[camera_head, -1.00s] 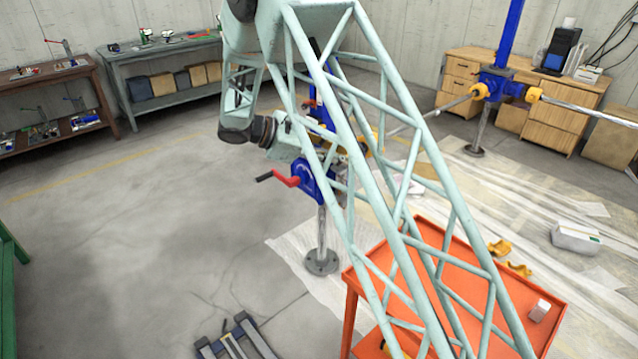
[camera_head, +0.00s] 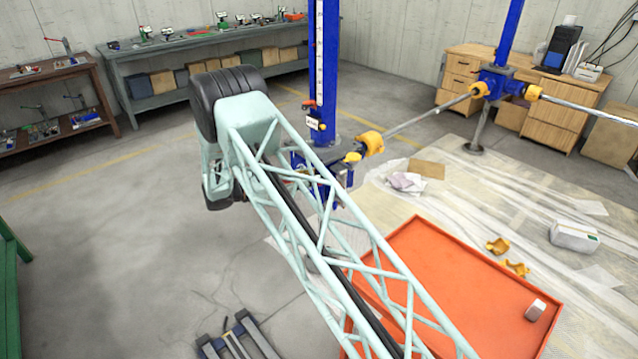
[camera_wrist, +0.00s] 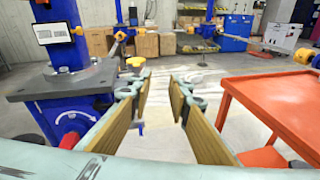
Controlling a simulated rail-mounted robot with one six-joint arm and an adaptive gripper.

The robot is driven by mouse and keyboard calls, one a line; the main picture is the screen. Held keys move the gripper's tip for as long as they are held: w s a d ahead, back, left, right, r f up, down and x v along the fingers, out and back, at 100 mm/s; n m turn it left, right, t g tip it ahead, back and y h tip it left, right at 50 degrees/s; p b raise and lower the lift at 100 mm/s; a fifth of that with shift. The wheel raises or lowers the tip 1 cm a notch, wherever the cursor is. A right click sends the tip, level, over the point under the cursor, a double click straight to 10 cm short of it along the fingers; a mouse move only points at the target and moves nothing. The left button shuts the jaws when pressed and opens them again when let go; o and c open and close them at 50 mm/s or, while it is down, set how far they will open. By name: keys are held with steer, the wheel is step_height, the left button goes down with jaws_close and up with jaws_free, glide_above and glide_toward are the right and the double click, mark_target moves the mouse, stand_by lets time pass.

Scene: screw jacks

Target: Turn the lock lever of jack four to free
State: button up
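A jack with a tall blue column (camera_head: 323,60) and a white scale stands at the centre of the head view; my lattice arm covers most of its lower part. In the wrist view its blue housing (camera_wrist: 70,108), with a white curved arrow, sits at left under a dark plate (camera_wrist: 62,82). A small red part (camera_wrist: 69,140), possibly the lever, shows beside the arrow, partly hidden by my gripper. My gripper (camera_wrist: 160,80) is open and empty, right of the housing. The gripper is hidden in the head view. The jack number is unreadable.
An orange table (camera_head: 450,270) stands at right, also in the wrist view (camera_wrist: 285,100). Yellow couplings (camera_head: 372,142) join a shaft to a second blue jack (camera_head: 497,85).

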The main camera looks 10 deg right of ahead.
steer(key=w+a+f+n+t, duration=0.1)
steer(key=a+f+n, duration=0.1)
steer(key=f, duration=0.3)
steer(key=w+a+f+n+t+p, duration=0.1)
steer(key=w+a+f+n+t, duration=0.1)
steer(key=a+f, duration=0.2)
step_height(320, 180, down, 2)
steer(key=shift+a+f+t, duration=0.1)
steer(key=shift+a+t, duration=0.15)
steer(key=shift+t, duration=0.05)
steer(key=shift+d, duration=0.1)
steer(key=shift+b+x, duration=0.35)
steer(key=shift+x, duration=6.45)
steer(key=shift+c, duration=0.2)
jaws_close()
